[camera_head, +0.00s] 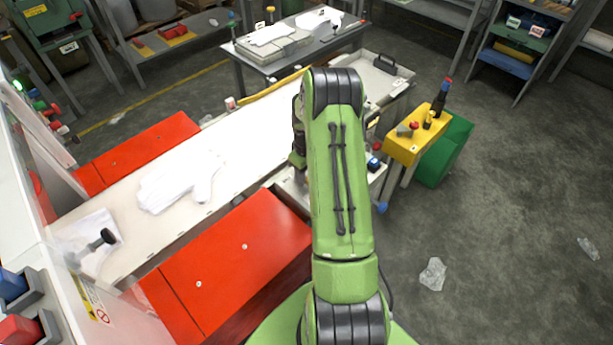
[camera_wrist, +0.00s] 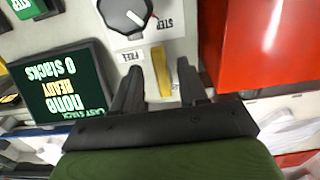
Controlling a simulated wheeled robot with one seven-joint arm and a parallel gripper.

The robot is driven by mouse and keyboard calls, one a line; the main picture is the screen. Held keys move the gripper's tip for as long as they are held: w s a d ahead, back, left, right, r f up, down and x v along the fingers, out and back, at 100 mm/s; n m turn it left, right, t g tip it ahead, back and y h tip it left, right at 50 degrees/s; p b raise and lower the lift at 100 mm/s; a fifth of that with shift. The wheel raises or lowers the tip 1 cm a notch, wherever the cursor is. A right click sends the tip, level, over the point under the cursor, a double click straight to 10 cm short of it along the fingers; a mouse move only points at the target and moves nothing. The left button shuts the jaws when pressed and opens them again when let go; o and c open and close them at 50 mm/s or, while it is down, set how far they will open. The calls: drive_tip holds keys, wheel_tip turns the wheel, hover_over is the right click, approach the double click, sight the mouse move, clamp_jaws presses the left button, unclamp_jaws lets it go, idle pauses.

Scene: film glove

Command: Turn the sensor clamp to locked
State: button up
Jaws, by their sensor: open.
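My gripper (camera_wrist: 160,88) is open in the wrist view, its two dark fingers pointing at a light panel. No "locked" mark is readable. In the head view my arm hides the gripper and most of the panel.
A dark screen (camera_wrist: 62,88) with upside-down text stands left of the fingers. A red panel (camera_wrist: 268,40) is at right. In the head view, white gloves (camera_head: 180,185) lie on the pale belt, and a yellow stand (camera_head: 412,138) with knobs is right of my arm.

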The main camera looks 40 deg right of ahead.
drive_tip(key=shift+f, duration=0.5)
clamp_jaws()
